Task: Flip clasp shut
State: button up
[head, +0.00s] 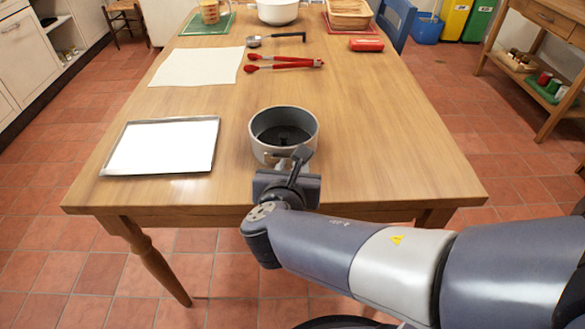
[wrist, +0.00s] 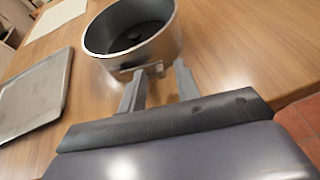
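A round grey springform pan (head: 284,132) stands upright near the front edge of the wooden table. Its dark inside with a small central knob shows in the wrist view (wrist: 131,28). The metal clasp (wrist: 150,67) is on the pan's near side, facing my gripper. I cannot tell whether its lever is open or shut. My gripper (wrist: 158,88) is open, its two fingers apart, with the tips close to the pan wall just below the clasp. Whether a finger touches the clasp is unclear. In the head view my gripper (head: 286,165) hides most of the clasp.
A metal tray (head: 160,174) with a white surface lies left of the pan. Behind are a white sheet (head: 196,66), red tongs (head: 284,63), a ladle (head: 275,38) and a red object (head: 366,45). The table right of the pan is clear.

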jog(key=p+v, duration=0.3)
jog(key=v, duration=0.7)
jog(key=shift+s+r+p, duration=0.2)
jog(key=shift+s+p, duration=0.15)
jog(key=shift+p, duration=0.05)
dwell(0.5)
jog(key=shift+b+x, duration=1.6)
jog(key=shift+x, duration=2.8)
jog(key=shift+b+x, duration=0.3)
jog(key=shift+x, duration=0.75)
jog(key=shift+a, duration=0.1)
